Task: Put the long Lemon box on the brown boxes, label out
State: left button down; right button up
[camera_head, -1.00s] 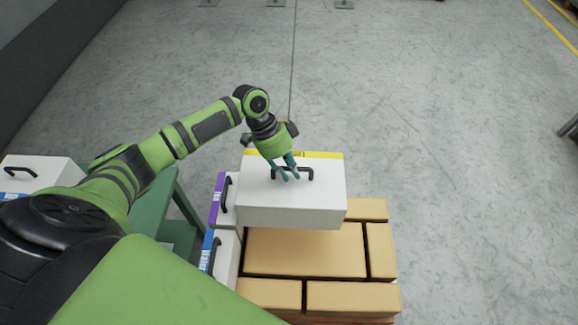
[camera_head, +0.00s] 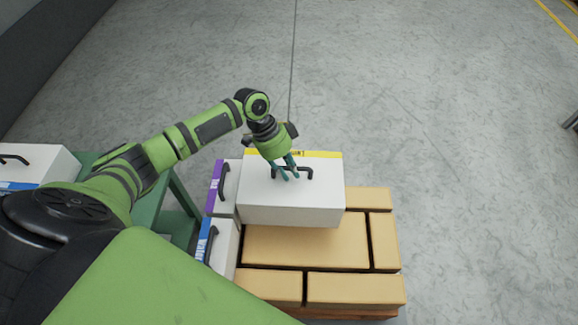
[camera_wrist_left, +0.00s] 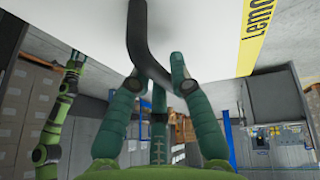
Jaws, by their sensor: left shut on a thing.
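The long white Lemon box (camera_head: 290,205) has a black handle on top and a yellow label strip along its far edge in the head view. Its label reads "Lemo" in the left wrist view (camera_wrist_left: 257,30). My left gripper (camera_head: 285,174) is shut on the box's handle, which also shows between the fingers in the wrist view (camera_wrist_left: 147,50). The box is over the far part of the brown boxes (camera_head: 305,247); I cannot tell whether it touches them. It hides the brown boxes under it.
White boxes with a purple label (camera_head: 216,187) and a blue label (camera_head: 206,240) stand along the left side of the brown boxes. A green table (camera_head: 176,205) with another white box (camera_head: 40,163) is at the left. Bare floor lies beyond and to the right.

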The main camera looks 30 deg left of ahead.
pick_arm(q)
jog(key=shift+w+f+b, duration=0.1)
jog(key=shift+f+b, duration=1.6)
jog(key=shift+f, duration=1.15)
jog(key=c, duration=1.1)
grip_release()
jog(key=shift+o, duration=0.2)
jog(key=shift+s+f, duration=0.25)
jog(key=shift+s, duration=0.05)
send_near(288, 183)
jog(key=shift+w+a+r, duration=0.25)
jog(key=shift+w+a, duration=0.35)
jog(key=shift+a, duration=0.05)
jog(key=shift+f, duration=0.1)
